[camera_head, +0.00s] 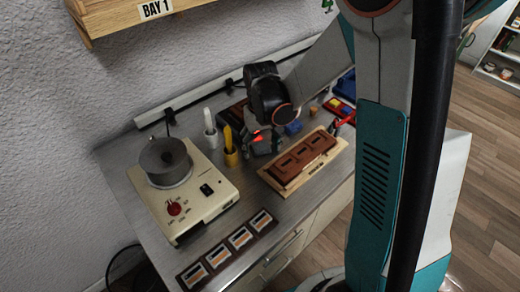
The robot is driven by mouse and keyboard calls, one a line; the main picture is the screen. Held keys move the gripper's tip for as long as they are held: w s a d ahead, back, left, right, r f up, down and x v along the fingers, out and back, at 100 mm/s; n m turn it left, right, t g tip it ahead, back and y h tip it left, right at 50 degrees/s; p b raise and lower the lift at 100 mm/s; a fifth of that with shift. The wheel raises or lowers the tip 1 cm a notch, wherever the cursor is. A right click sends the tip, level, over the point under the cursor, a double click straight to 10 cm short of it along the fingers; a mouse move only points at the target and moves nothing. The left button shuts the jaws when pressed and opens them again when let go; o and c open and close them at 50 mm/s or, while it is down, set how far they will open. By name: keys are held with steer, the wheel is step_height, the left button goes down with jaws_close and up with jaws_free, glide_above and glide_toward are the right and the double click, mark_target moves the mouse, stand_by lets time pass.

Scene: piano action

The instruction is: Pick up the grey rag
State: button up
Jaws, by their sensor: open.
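My arm reaches over the grey metal worktop (330,182) from the right. Its black wrist hangs above the back middle of the worktop. My gripper (263,143) points down below it, small and dark, with a red glow beside it. It is between the yellow holder and the brown block. I cannot make out a grey rag for certain. Dark grey shapes around the gripper blend together, and the wrist hides part of the worktop behind it. I see nothing clearly held.
A cream machine with a grey pot (166,162) stands at left. A white holder (210,130) and a yellow holder (230,148) stand near the gripper. A brown block on a wooden board (287,184) lies to the right. A labelled dark strip (227,248) lies in front. A blue block (293,128) sits behind.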

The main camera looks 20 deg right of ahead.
mark_target(260, 146)
steer(key=c, duration=0.9)
steer(key=shift+c, duration=0.2)
steer(key=shift+r, duration=0.15)
step_height(260, 146, up, 20)
steer(key=p, duration=0.6)
steer(key=o, duration=0.3)
steer(key=shift+w, duration=0.1)
steer(key=c, duration=0.4)
